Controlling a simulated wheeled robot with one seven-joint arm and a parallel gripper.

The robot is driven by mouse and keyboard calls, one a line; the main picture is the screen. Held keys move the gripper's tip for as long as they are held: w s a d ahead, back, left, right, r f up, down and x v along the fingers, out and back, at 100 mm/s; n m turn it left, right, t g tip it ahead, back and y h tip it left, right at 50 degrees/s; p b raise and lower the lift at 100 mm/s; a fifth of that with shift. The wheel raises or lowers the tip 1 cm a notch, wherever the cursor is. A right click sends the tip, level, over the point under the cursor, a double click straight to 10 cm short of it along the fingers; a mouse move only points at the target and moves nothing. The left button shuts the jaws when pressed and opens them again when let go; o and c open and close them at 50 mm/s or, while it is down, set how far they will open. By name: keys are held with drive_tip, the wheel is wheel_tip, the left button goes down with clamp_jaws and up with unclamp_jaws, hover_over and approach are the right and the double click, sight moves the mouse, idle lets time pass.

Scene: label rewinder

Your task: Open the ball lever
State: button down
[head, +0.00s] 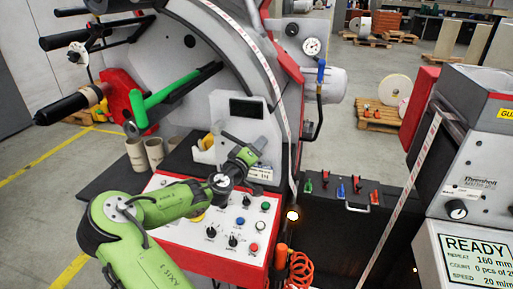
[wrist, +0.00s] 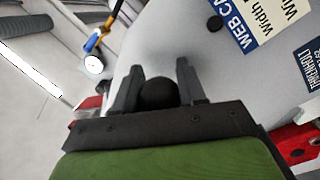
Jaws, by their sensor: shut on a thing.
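In the wrist view, the fingers of my gripper (wrist: 159,74) stand on either side of a round black ball (wrist: 158,94), shut on it, in front of a pale grey panel (wrist: 185,45). The ball looks like the knob of the ball lever; its stem is hidden behind the ball and fingers. In the head view, my gripper (head: 256,149) is above the back edge of the white control panel (head: 215,225), beside the machine's curved grey body. The ball cannot be made out in that view. I cannot tell how far the lever is turned.
A pressure gauge (head: 312,46) and a blue-handled valve (head: 321,74) are on the machine's right side. A green bar (head: 183,87) and black rollers are at left. Knobs and buttons lie below my arm. A white web strip (head: 402,195) runs at right.

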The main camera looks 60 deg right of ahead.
drive_tip(key=shift+s+d+r+n+h+p, duration=0.1)
drive_tip(key=shift+s+r+n+h+p, duration=0.15)
drive_tip(key=shift+r+n+p, duration=0.75)
drive_tip(key=shift+s+r+n+h+p, duration=0.15)
drive_tip(key=shift+s+r+n+p, duration=0.15)
drive_tip(key=shift+r+n+p, duration=1.7)
drive_tip(key=shift+r+n, duration=0.2)
drive_tip(key=shift+r, duration=0.45)
drive_tip(key=c, duration=0.7)
unclamp_jaws()
drive_tip(key=shift+o, duration=0.2)
drive_tip(key=shift+f, duration=0.1)
drive_tip(key=a+f+b, duration=0.1)
drive_tip(key=a+b, duration=0.1)
drive_tip(key=a, duration=1.3)
drive_tip(key=shift+w+a+f, duration=0.15)
drive_tip(key=shift+a+f, duration=0.15)
drive_tip(key=shift+a, duration=0.1)
